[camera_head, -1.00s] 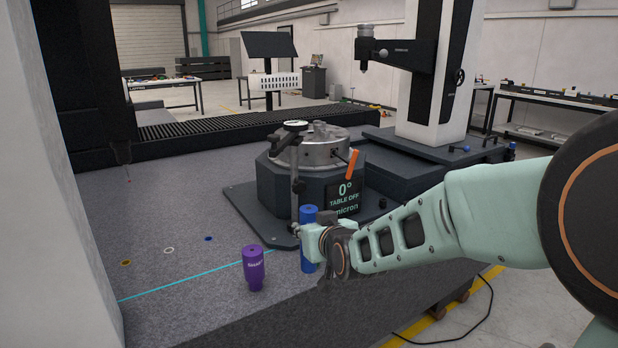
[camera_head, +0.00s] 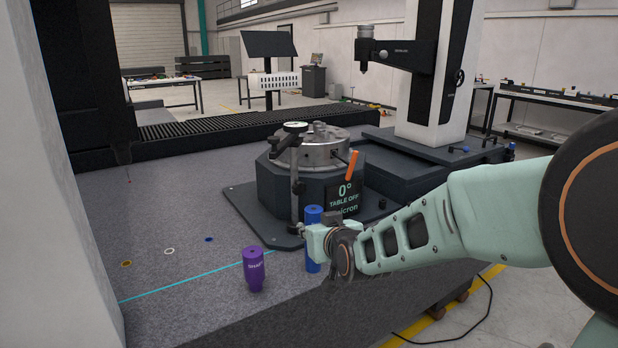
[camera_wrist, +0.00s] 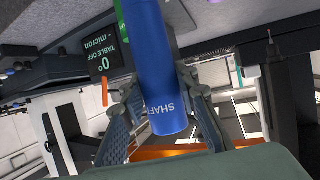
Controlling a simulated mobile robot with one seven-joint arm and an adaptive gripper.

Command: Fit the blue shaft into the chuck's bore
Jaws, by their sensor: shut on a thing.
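The blue shaft (camera_head: 313,262) is upright at the front of the granite bed in the head view. My gripper (camera_head: 311,239) is shut on its middle. In the wrist view the blue shaft (camera_wrist: 160,60) fills the centre between the two fingers (camera_wrist: 165,115), with part of its white lettering showing. I cannot tell whether its foot touches the granite. The chuck (camera_head: 318,150) sits on the dark rotary table (camera_head: 275,190), behind and above the shaft in the picture. Its bore is not clear to see.
A purple shaft (camera_head: 254,270) stands just left of the blue one. A dial gauge (camera_head: 295,127) on a post (camera_head: 294,190) stands in front of the chuck. An orange handle (camera_head: 351,165) sticks up at the chuck's right. The granite (camera_head: 160,220) at left is mostly clear.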

